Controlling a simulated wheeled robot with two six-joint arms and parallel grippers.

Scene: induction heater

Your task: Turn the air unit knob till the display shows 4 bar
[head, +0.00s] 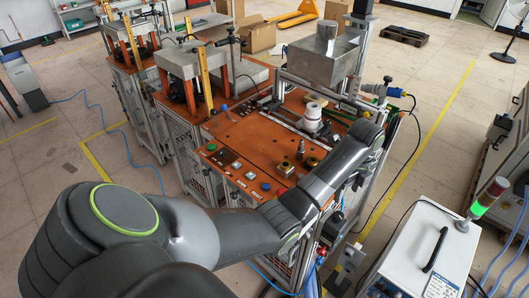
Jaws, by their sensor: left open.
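My left arm reaches in from the lower left across the front of the orange-topped bench (240,128). Its wrist is at the bench's right edge. My left gripper (359,183) is a small dark shape just under the wrist, partly hidden by the arm; it is open. A small grey unit (350,257) with fittings stands low beside the bench's right side, near blue hoses, and may be the air unit. It is below the gripper and apart from it. I cannot make out its knob or any display reading. My right gripper is not in view.
A metal box (323,62) sits on the bench's frame. Blue hoses and a black cable run near the bench's right side.

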